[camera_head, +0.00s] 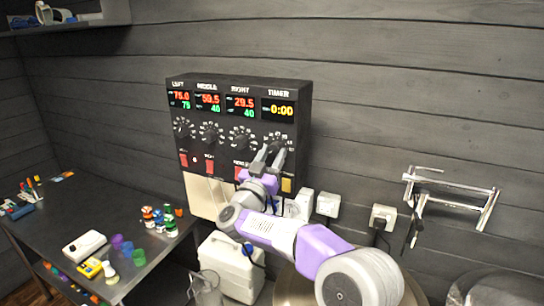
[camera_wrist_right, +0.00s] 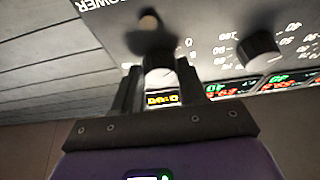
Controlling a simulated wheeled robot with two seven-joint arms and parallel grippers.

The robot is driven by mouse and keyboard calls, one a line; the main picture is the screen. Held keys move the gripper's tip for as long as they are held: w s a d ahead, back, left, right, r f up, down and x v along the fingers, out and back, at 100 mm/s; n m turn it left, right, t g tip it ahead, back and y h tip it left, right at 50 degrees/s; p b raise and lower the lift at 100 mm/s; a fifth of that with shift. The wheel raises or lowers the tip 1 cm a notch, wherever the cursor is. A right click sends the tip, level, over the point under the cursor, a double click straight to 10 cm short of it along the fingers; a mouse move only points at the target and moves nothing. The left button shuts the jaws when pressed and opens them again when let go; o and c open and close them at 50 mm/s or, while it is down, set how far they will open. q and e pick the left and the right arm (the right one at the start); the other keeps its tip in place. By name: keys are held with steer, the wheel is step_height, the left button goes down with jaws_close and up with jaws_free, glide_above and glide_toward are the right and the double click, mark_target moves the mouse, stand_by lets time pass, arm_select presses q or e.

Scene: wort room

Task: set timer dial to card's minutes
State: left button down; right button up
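The control panel (camera_head: 229,168) is on the dark plank wall, with labelled LEFT, MIDDLE, RIGHT and TIMER columns. The timer display (camera_head: 278,109) reads 0:00 in yellow; it also shows upside down in the right wrist view (camera_wrist_right: 162,99). The timer dial (camera_head: 278,139) sits below it, partly behind my right gripper. In the right wrist view the dark, blurred dial (camera_wrist_right: 150,40) is just beyond the fingertips. My right gripper (camera_head: 268,157) points at the panel with fingers apart; it also shows in the wrist view (camera_wrist_right: 157,68). I cannot make out a card with minutes. My left gripper is out of view.
Three other dials, including the right dial (camera_head: 243,136), sit left of the timer dial. Red switches (camera_head: 210,164) are below. A steel table (camera_head: 99,206) at left holds coloured caps and small devices. A wall rack (camera_head: 452,195) and sockets (camera_head: 382,217) are at right.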

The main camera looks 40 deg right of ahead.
steer(key=c, duration=0.6)
steer(key=shift+o, duration=0.2)
steer(key=shift+w+a+f+m+g+b, duration=0.1)
steer(key=shift+m+g+b, duration=0.25)
steer(key=shift+m+b, duration=0.4)
steer(key=shift+f+m+g+b, duration=0.1)
steer(key=shift+m+g+b, duration=0.35)
steer(key=shift+m, duration=0.5)
steer(key=m+g+b, duration=0.1)
steer(key=m, duration=0.1)
steer(key=shift+r+m+h, duration=0.1)
steer(key=shift+m+h, duration=0.3)
steer(key=shift+w+r+m+g+b, duration=0.1)
steer(key=shift+m+g+b, duration=0.35)
steer(key=shift+m+g, duration=0.5)
steer(key=shift+m, duration=0.25)
steer(key=o, duration=1)
steer(key=shift+o, duration=0.2)
